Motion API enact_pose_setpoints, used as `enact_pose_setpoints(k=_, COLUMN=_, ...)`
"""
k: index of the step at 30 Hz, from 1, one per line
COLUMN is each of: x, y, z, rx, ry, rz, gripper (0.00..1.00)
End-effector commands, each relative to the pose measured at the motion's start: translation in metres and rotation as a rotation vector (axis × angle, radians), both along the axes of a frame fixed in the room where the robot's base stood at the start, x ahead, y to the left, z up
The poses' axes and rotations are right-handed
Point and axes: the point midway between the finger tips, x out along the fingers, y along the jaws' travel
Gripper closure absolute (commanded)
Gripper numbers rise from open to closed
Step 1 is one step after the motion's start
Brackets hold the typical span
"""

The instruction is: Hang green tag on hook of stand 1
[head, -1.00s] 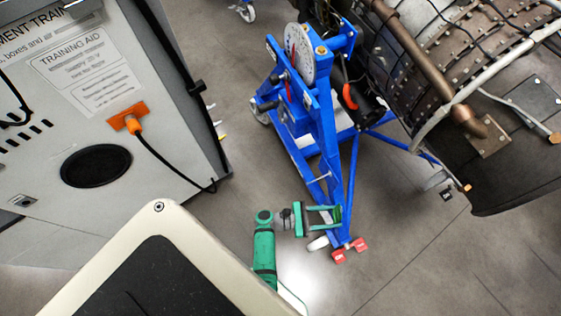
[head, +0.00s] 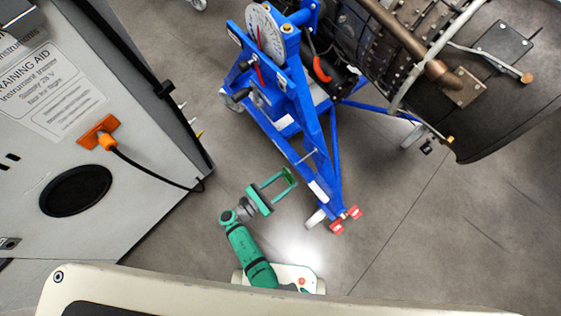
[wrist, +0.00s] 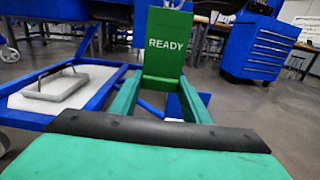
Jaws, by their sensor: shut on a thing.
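A green tag (wrist: 165,58) marked "READY" stands upright between the fingertips of my gripper (wrist: 158,100) in the wrist view. My gripper is shut on it. In the head view my gripper (head: 277,184) is low, left of the blue stand's front leg, with the green tag (head: 290,176) at its tips. The blue stand (head: 318,150) carries a round graduated dial and bears an engine. I cannot make out a hook or the stand's number.
A grey training-aid cabinet (head: 95,130) with an orange plug and black cable stands at the left. The engine (head: 420,75) overhangs at upper right. Open floor lies at lower right. The wrist view shows a blue frame with a grey tray (wrist: 62,84) and a blue tool cabinet (wrist: 258,48).

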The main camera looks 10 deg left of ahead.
Motion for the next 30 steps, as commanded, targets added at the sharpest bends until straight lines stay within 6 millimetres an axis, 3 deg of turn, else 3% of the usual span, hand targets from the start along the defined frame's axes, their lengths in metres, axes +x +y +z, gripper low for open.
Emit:
enact_pose_setpoints(k=15, x=0.027, y=-0.029, z=0.0, rx=0.001, ry=-0.001, rz=-0.003, gripper=0.97)
enact_pose_setpoints(k=30, x=0.031, y=-0.032, z=0.0, rx=0.0, ry=0.0, rz=0.0, gripper=0.97)
